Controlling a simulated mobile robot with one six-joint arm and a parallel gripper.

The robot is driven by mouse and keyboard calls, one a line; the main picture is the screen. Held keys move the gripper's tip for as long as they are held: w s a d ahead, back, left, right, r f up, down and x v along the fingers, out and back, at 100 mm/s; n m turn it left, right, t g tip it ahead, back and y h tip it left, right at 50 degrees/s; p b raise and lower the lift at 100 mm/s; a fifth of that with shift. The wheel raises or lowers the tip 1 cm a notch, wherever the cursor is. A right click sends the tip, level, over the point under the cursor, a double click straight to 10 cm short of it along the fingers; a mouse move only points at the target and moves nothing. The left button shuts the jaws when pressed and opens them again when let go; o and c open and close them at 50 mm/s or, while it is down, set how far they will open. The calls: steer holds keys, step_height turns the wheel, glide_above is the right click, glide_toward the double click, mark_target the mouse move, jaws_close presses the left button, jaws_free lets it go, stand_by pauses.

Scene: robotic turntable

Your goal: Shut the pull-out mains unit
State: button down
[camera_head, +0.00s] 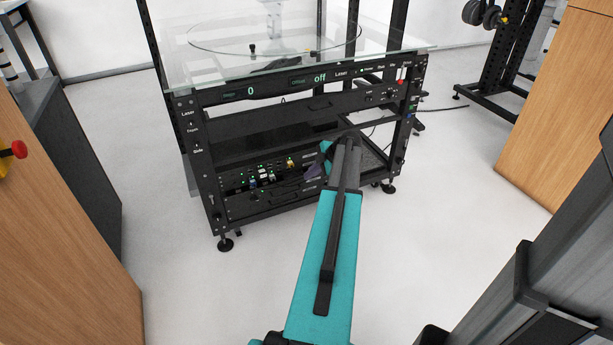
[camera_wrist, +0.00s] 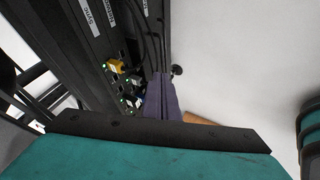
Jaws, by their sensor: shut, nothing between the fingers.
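The low unit (camera_head: 242,206) at the bottom left of the black turntable rack appears to be the mains unit. Green lights and yellow, white and blue connectors show on it or just above it. I cannot tell how far it stands out. My gripper (camera_head: 312,172) is shut and empty at the right of these connectors, its dark purple fingers pointing left. In the wrist view my gripper (camera_wrist: 163,98) appears beside a dark panel (camera_wrist: 88,60) with a yellow plug and black cables. I cannot tell whether it touches the panel. My teal arm hides part of the rack's lower right.
The rack carries a glass top (camera_head: 390,50) above a display panel (camera_head: 285,84). Wooden cabinets (camera_head: 560,100) stand right, and another wooden surface (camera_head: 60,230) is at left. The white floor (camera_head: 210,290) before the rack is clear. A black stand (camera_head: 497,70) is behind right.

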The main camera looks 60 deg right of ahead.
steer(key=c, duration=2.5)
jaws_free()
steer(key=o, duration=0.3)
steer(key=w+a+f+m+g+y, duration=0.1)
steer(key=w+a+f+m+g, duration=0.15)
steer(key=a+f, duration=0.75)
steer(key=w+a+f+m+g+y, duration=0.1)
steer(key=w+a+f, duration=0.25)
steer(key=a, duration=1.15)
steer(key=w+a+f+m+g+y, duration=0.15)
steer(key=w+a+f, duration=0.35)
steer(key=a, duration=0.8)
steer(key=s+a+f+m+g, duration=0.15)
steer(key=s+a+f, duration=0.25)
steer(key=a, duration=0.6)
steer(key=s+a+f+m+g, duration=0.1)
steer(key=s+a+f+g, duration=0.25)
steer(key=a, duration=0.55)
steer(key=s+a+f+h, duration=0.1)
steer(key=s+a, duration=0.2)
steer(key=s, duration=0.2)
steer(key=s+a+f+m+g+h, duration=0.1)
steer(key=s+a, duration=0.3)
steer(key=s, duration=0.1)
steer(key=s+a+f+m+g+h, duration=0.1)
steer(key=s+a+f+h, duration=0.1)
steer(key=s+a, duration=0.2)
steer(key=shift+s+a, duration=0.15)
steer(key=shift+s, duration=0.65)
